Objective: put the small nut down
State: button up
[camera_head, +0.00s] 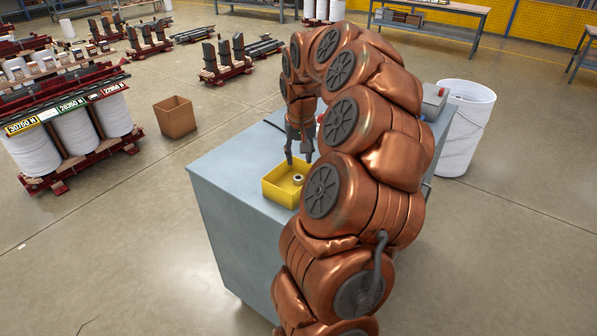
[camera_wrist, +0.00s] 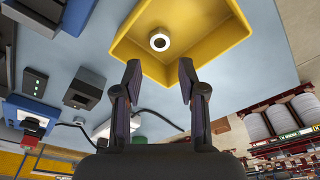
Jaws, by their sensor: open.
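The small nut (camera_head: 298,179) lies on the floor of a yellow bin (camera_head: 281,194), and my arm partly covers the bin's right side in the head view. In the wrist view the pale nut (camera_wrist: 159,41) sits inside the yellow bin (camera_wrist: 205,50), apart from the fingers. My gripper (camera_head: 299,160) is just above the bin, pointing down. In the wrist view my gripper (camera_wrist: 158,75) is open, with its two dark fingers spread and nothing between them.
The bin stands on a grey-blue cabinet top (camera_head: 232,158). A brown box (camera_head: 175,117) and white barrel (camera_head: 465,125) stand on the floor.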

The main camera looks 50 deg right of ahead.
jog(key=s+a+r+n+g+y, duration=0.1)
jog(key=s+a+r+n, duration=0.15)
jog(key=a, duration=1.05)
jog(key=s+a+r+n, duration=0.2)
jog(key=a+n, duration=0.1)
jog(key=a, duration=0.9)
jog(key=s+a+f+n+g, duration=0.1)
jog(key=s+a+f, duration=0.2)
jog(key=s+a, duration=0.3)
jog(key=s+a+f+n+g, duration=0.1)
jog(key=s+a+f, duration=0.2)
jog(key=s, duration=0.9)
jog(key=a, duration=0.3)
jog(key=shift+s+f+b, duration=0.15)
jog(key=shift+f+b, duration=0.1)
jog(key=shift+b, duration=0.1)
jog(key=shift+n, duration=0.25)
jog(key=shift+r+p, duration=0.9)
